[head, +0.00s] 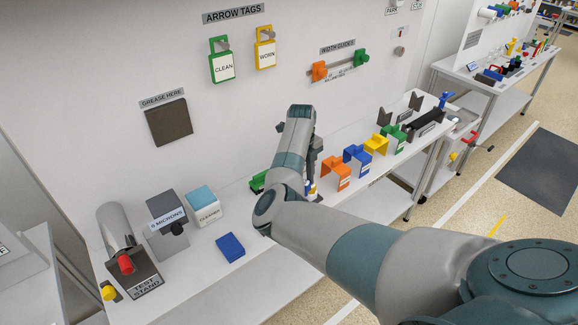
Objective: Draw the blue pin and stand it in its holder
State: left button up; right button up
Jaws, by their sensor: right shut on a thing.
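My right arm reaches in from the lower right over the white bench. My right gripper (313,172) points down behind the forearm and is mostly hidden. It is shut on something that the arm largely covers. Small blue and white bits (311,187) show just below it, and I cannot tell whether they are the blue pin. I cannot make out a holder for the pin with certainty. My left gripper is not in view.
On the bench stand the test stand (118,238), the microns gauge (168,215), the cleaner box (203,205) and a blue block (230,247). Orange (336,172), blue (357,159), yellow (376,144) and green (394,137) blocks line the right side. Tags hang on the wall behind.

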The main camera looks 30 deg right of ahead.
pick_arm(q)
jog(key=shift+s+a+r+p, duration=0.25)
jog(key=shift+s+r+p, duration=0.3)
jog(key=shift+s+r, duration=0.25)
pick_arm(e)
jog(key=w+a+r+m, duration=0.1)
jog(key=w+a+r, duration=0.1)
jog(key=a+r, duration=0.1)
jog(key=shift+a+t, duration=0.3)
jog(key=shift+a, duration=0.6)
jog(key=shift+r, duration=0.25)
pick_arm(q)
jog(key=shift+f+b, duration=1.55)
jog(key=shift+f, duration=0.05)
pick_arm(e)
jog(key=shift+f, duration=2.85)
pick_arm(q)
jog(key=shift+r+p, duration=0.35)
jog(key=shift+p, duration=0.05)
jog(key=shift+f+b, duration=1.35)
pick_arm(e)
jog(key=shift+f, duration=2)
jog(key=o, duration=1.3)
jog(key=shift+c, duration=0.2)
